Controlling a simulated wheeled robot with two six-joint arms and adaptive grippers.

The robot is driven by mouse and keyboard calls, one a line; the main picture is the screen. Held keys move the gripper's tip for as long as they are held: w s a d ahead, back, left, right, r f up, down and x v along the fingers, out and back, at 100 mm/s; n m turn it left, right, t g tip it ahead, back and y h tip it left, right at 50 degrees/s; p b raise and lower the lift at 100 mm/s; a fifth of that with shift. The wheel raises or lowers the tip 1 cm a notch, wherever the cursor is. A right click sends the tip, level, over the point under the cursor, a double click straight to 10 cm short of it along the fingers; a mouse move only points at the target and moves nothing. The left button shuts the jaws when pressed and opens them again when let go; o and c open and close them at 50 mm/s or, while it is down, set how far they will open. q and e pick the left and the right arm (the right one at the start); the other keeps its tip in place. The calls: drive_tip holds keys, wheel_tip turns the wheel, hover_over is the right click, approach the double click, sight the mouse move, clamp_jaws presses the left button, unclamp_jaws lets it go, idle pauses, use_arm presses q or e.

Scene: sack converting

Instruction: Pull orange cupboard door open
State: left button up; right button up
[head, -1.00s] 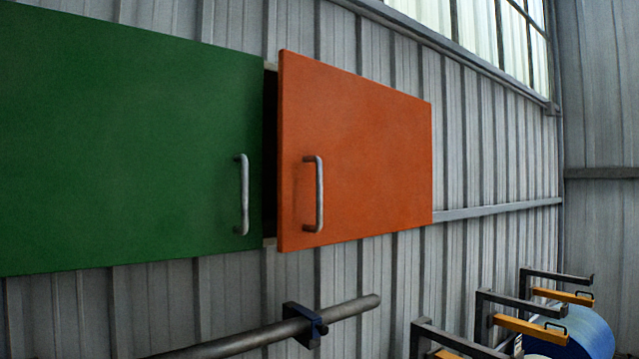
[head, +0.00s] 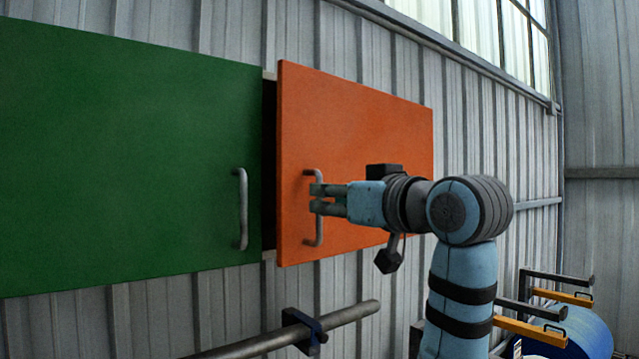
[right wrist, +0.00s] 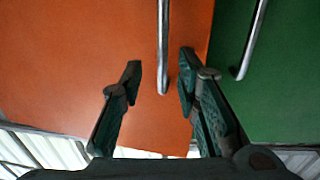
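The orange cupboard door (head: 350,130) stands slightly ajar, with a dark gap between it and the green door. Its vertical metal handle (head: 319,236) is near its left edge. My right gripper (head: 315,198) is at the handle in the head view. In the right wrist view, the right gripper (right wrist: 160,80) is open, its two fingers apart with the lower part of the handle (right wrist: 163,45) between them in the picture. I cannot tell whether either finger touches the handle. The orange door fills much of the right wrist view (right wrist: 70,60). My left gripper is not in view.
The green door (head: 120,150) with its own handle (head: 242,210) is left of the orange door and also shows in the right wrist view (right wrist: 275,80). A grey pipe in a bracket (head: 340,315) runs below. A rack with a blue roll (head: 585,335) stands at lower right.

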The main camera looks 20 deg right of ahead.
drive_tip(key=x, duration=0.2)
drive_tip(key=p+x, duration=0.1)
drive_tip(key=x, duration=0.1)
drive_tip(key=shift+a+r, duration=0.25)
drive_tip(key=shift+w+d+f, duration=0.1)
clamp_jaws()
